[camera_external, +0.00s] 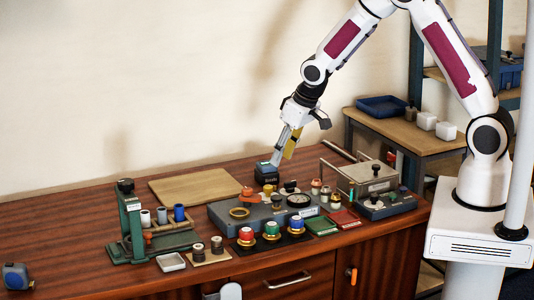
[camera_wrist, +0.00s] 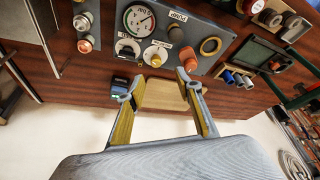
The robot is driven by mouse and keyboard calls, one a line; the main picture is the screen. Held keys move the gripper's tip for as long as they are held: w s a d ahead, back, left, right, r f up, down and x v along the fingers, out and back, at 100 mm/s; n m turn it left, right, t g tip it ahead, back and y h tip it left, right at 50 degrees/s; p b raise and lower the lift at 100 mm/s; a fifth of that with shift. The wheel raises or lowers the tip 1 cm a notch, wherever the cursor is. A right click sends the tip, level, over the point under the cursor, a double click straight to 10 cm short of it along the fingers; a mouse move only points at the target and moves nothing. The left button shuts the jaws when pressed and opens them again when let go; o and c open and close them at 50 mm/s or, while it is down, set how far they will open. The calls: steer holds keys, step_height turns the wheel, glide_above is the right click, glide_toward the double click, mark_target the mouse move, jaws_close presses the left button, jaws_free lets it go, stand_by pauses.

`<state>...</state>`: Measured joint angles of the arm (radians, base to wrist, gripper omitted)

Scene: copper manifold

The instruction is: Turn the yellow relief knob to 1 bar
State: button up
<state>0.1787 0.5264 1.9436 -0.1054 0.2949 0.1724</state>
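The grey manifold panel (camera_external: 222,219) lies on the wooden bench; its round gauge (camera_wrist: 139,17) shows in the wrist view. Beside the gauge is a pale dial with a small yellow knob (camera_wrist: 156,60), which looks like the relief knob. Its pointer and scale are too small to read. A pale dial with a black knob (camera_wrist: 127,48) and an orange knob (camera_wrist: 188,58) sit either side of it. My gripper (camera_wrist: 156,88) is open and empty, fingers apart, behind the panel. In the external view my gripper (camera_external: 278,158) is above a dark block (camera_external: 266,174).
A wooden board (camera_external: 195,187) lies left of my gripper. Red, green and blue buttons (camera_external: 271,230) stand in front of the panel. A grey box (camera_external: 367,178) stands to the right, and a green stand (camera_external: 130,225) to the left. The bench's front left is mostly clear.

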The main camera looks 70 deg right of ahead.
mark_target(269, 186)
steer(key=shift+w+f+m+g+h, duration=0.15)
steer(key=shift+w+f+m+h, duration=0.35)
steer(key=shift+f+m, duration=0.5)
steer(key=shift+w+f+m+g+h, duration=0.25)
steer(key=shift+w+f+m, duration=0.35)
steer(key=shift+m, duration=0.8)
steer(key=shift+d, duration=0.1)
steer(key=shift+x, duration=3.9)
jaws_close()
